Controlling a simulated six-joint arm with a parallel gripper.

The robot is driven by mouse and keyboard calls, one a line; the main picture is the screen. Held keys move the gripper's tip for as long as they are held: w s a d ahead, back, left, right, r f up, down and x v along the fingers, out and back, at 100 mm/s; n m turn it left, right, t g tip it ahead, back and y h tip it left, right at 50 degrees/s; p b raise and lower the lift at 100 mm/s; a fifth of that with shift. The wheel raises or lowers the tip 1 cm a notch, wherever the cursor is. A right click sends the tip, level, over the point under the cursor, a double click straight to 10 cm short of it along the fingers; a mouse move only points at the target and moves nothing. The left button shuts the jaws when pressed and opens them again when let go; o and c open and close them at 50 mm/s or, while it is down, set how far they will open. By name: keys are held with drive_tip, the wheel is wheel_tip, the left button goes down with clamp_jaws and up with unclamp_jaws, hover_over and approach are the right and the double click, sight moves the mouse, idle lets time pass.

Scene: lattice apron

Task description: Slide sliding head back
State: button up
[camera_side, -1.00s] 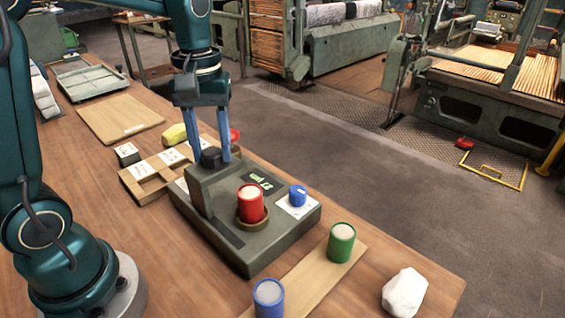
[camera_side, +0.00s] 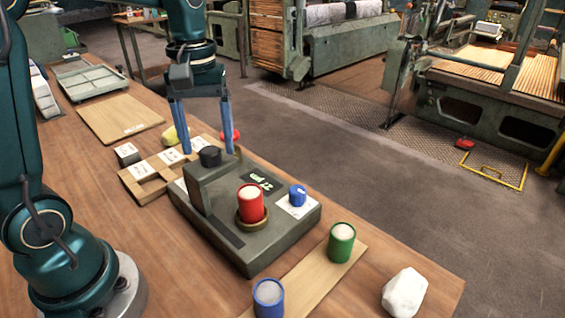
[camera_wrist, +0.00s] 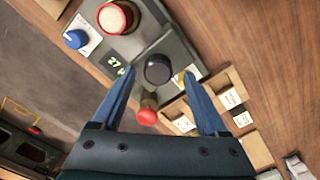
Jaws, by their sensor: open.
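The grey-green device (camera_side: 270,245) stands on the wooden bench. Its raised sliding head (camera_side: 203,188) is at the device's left end, with a round black knob (camera_side: 209,157) on top. In the wrist view the knob (camera_wrist: 158,70) lies between the finger tips. My gripper (camera_side: 208,152) is open, its two blue fingers pointing down on either side of the knob, with gaps to it. The wrist view also shows my gripper (camera_wrist: 159,73) spread and empty. A red cup (camera_side: 251,203) stands in a round holder on the device.
A blue knob (camera_side: 298,195) and a green-digit display (camera_side: 262,181) are on the device. A wooden tray with cards (camera_side: 142,185), a yellow object (camera_side: 170,136) and a red-topped object (camera_side: 230,135) are close by. Green cup (camera_side: 341,243), blue cup (camera_side: 268,297) and white rock (camera_side: 404,293) stand in front.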

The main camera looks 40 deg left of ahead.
drive_tip(key=shift+r, duration=2.1)
drive_tip(key=shift+d+r, duration=0.2)
drive_tip(key=shift+r, duration=0.1)
drive_tip(key=s+d+f+m+t, duration=0.4)
drive_tip(key=s+d+m+t, duration=0.1)
drive_tip(key=s+m, duration=0.4)
drive_tip(key=shift+s+d+f+t, duration=0.2)
drive_tip(key=shift+s+d+t, duration=0.1)
drive_tip(key=shift+d, duration=0.25)
